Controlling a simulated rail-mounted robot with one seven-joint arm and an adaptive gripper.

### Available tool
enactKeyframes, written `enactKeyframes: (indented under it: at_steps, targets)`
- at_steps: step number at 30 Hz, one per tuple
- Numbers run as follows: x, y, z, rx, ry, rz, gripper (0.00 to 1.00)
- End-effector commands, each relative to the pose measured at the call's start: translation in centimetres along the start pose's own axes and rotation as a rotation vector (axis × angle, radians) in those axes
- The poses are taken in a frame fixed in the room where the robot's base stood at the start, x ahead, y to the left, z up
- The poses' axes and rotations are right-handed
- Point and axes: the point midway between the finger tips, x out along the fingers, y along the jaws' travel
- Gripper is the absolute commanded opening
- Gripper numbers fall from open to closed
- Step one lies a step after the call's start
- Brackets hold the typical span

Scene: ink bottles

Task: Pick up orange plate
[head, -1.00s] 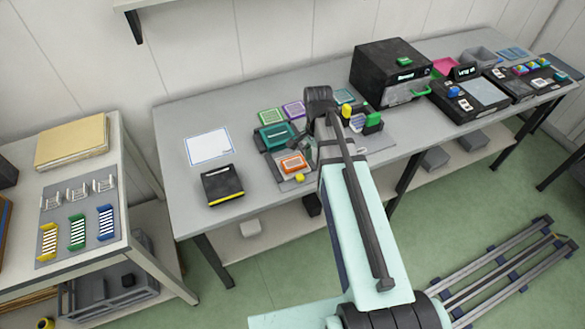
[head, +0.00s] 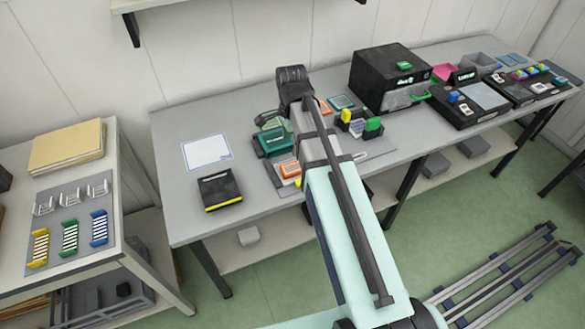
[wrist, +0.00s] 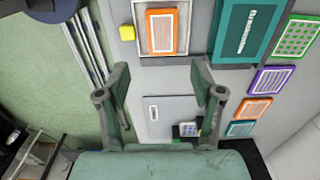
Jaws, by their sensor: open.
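One orange plate (wrist: 162,32) with a white label lies in a pale recess, ahead of my fingers in the wrist view. In the head view this orange plate (head: 289,169) is partly covered by my arm. A second, orange-framed plate (wrist: 254,110) lies in a row of coloured plates and also shows in the head view (head: 322,107). My gripper (wrist: 162,85) is open and empty, its two fingers apart above a grey panel. The recessed plate lies beyond the fingertips, roughly in line with the gap; the framed one is to their right.
A teal box (wrist: 247,30) stands beside the recessed plate, and a yellow knob (wrist: 127,32) is on its other side. Purple (wrist: 272,80) and teal (wrist: 240,129) plates flank the framed orange one. A black box (head: 219,188) and white sheet (head: 207,152) lie left.

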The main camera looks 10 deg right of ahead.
Motion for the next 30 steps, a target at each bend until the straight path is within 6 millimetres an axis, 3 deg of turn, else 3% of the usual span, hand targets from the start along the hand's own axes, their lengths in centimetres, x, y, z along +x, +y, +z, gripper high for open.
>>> enactKeyframes:
  at_steps: [12, 23, 30]
  targets:
    - [5.6, 0.0, 0.0, -0.001, 0.0, 0.002, 0.67]
    - [7.2, -0.1, -0.1, -0.001, 0.0, 0.0, 0.67]
    - [9.3, -0.3, -0.4, -0.001, 0.0, 0.003, 0.67]
